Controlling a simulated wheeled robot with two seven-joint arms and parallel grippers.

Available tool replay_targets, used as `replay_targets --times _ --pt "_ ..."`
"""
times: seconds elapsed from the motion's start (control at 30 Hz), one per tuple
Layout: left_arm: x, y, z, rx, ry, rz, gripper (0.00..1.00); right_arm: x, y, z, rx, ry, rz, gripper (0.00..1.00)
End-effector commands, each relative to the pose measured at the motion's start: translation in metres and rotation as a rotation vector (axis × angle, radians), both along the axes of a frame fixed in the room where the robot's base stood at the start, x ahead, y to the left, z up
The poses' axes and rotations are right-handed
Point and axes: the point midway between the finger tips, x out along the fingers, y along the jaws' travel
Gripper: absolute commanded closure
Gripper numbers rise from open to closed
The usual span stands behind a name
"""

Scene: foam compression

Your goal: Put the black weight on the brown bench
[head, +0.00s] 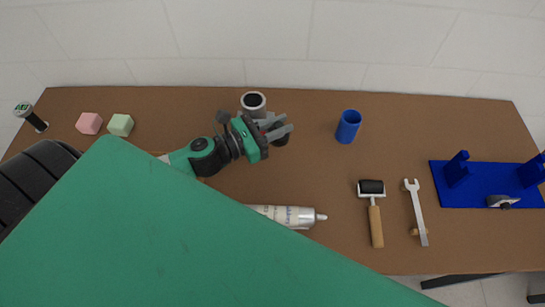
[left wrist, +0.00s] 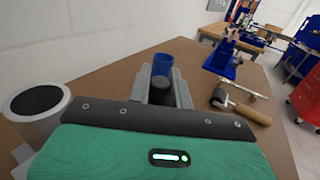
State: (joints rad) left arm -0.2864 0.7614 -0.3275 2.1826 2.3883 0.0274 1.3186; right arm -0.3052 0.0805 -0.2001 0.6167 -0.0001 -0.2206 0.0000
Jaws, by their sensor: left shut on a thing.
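The black weight (head: 281,139) is a short dark cylinder, partly hidden by my left gripper (head: 284,129) in the head view. My left gripper is shut on it. In the left wrist view the weight (left wrist: 160,91) sits between the two grey fingers of the left gripper (left wrist: 163,88). The brown bench (head: 310,180) lies below it. I cannot tell whether the weight touches the bench. My right gripper is not in view.
A white cylinder with a dark top (head: 253,101) stands close behind the gripper. A blue cup (head: 348,126) stands to its right. A tube (head: 290,216), a roller (head: 373,205), a wrench (head: 416,208) and a blue fixture (head: 475,190) lie farther off. Pink (head: 89,123) and green (head: 120,125) blocks are left.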

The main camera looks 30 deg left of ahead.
Motion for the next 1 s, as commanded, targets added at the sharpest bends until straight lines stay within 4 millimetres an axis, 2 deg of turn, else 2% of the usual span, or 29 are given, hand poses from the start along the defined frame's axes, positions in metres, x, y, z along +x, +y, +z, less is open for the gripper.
replay_targets --times 0.27,0.47,0.67,1.0 --pt "-0.008 0.017 0.003 0.005 -0.002 -0.280 1.00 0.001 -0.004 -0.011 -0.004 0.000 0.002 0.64" --pt "-0.019 0.036 0.015 0.006 -0.003 -0.476 1.00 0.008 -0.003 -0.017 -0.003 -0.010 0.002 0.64" --pt "-0.033 0.060 0.034 0.006 -0.002 -0.673 1.00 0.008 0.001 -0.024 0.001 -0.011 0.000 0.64" --pt "-0.058 0.103 0.081 0.004 -0.001 -0.957 1.00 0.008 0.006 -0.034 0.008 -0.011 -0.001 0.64"
